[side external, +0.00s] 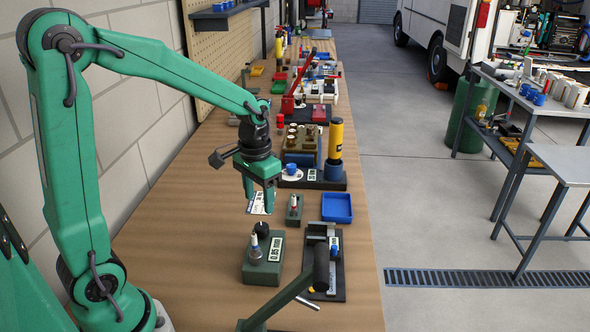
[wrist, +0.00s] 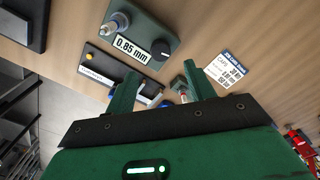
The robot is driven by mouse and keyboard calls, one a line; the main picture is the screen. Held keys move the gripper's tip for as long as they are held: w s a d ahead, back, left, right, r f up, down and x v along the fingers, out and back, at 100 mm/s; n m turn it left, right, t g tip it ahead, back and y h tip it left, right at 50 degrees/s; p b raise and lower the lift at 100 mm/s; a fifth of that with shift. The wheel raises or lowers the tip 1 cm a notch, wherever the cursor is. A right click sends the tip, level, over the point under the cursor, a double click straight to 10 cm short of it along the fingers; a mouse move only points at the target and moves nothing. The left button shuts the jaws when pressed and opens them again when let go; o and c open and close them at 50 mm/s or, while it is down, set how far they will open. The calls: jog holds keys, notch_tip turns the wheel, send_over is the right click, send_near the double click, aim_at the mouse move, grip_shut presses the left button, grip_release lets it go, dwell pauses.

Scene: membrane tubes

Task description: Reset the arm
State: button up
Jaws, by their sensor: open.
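My gripper (side external: 261,198) hangs over the wooden bench with its two green fingers pointing down. In the wrist view its fingers (wrist: 160,76) are spread apart with nothing held between them. Below and nearer the camera is a green block (side external: 275,268) labelled 0.85 mm, with a small metal-tipped piece and a dark knob on it; it also shows at the top of the wrist view (wrist: 150,25). A smaller green block (side external: 294,216) with an upright piece stands right of the fingers. A white printed card (side external: 257,207) lies behind the fingertips, and shows in the wrist view (wrist: 228,70).
A black fixture (side external: 338,285) with a lever handle stands at the front right of the bench. A blue tray (side external: 337,208) lies near the right edge. Behind are a blue-and-yellow cylinder (side external: 334,150), a red lever press (side external: 293,85) and other tools. The bench's left strip (side external: 170,215) is mostly clear.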

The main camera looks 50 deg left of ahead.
jog(key=s+d+r+t, duration=0.2)
jog(key=s+r, duration=0.3)
jog(key=s, duration=0.1)
jog(key=s+d+r+t, duration=0.2)
jog(key=s+r+t, duration=0.1)
jog(key=s+r, duration=0.2)
jog(key=shift+s+d+m+t, duration=0.3)
jog(key=shift+s+d, duration=0.05)
jog(key=shift+s, duration=0.65)
jog(key=shift+w, duration=0.1)
jog(key=w+a+f+n+g, duration=0.1)
jog(key=w+f, duration=0.2)
jog(key=w, duration=0.1)
jog(key=w+a+f+n+g, duration=0.2)
jog(key=w+f, duration=0.1)
jog(key=w, duration=0.1)
jog(key=w+a+f+n+g, duration=0.1)
jog(key=w+f+n+g, duration=0.1)
jog(key=w+f, duration=0.2)
jog(key=shift+w+a, duration=0.3)
jog(key=shift+w+a+f+g, duration=0.1)
jog(key=shift+w+f+g, duration=0.2)
jog(key=shift+f, duration=0.1)
